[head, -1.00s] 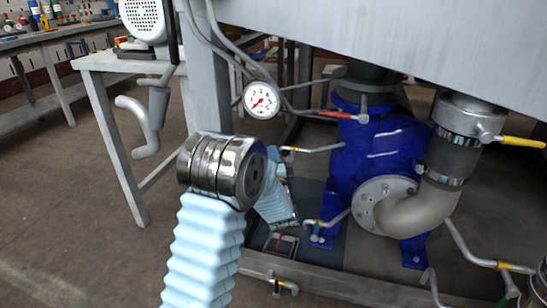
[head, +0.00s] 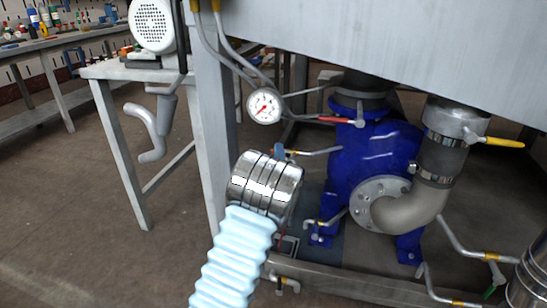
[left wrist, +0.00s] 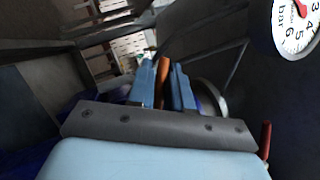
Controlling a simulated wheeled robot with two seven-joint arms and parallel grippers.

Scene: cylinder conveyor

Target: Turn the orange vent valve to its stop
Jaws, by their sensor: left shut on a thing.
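In the left wrist view, the two blue fingers of my left gripper (left wrist: 161,72) are closed around a narrow orange piece, the vent valve's handle (left wrist: 163,67). Only a thin strip of the orange shows between the fingers; the valve's body is hidden. In the head view, my left wrist's silver joint covers most of the hand, and only a small blue bit of the left gripper (head: 279,151) shows beyond it. The orange valve cannot be made out there. My right gripper is out of view.
A blue pump (head: 375,160) with a bent grey pipe stands right of the hand. A pressure gauge (head: 264,106) hangs above the hand, and also shows in the wrist view (left wrist: 297,22). Red (head: 335,119) and yellow (head: 505,142) levers stick out nearby. A steel frame post (head: 213,130) stands left.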

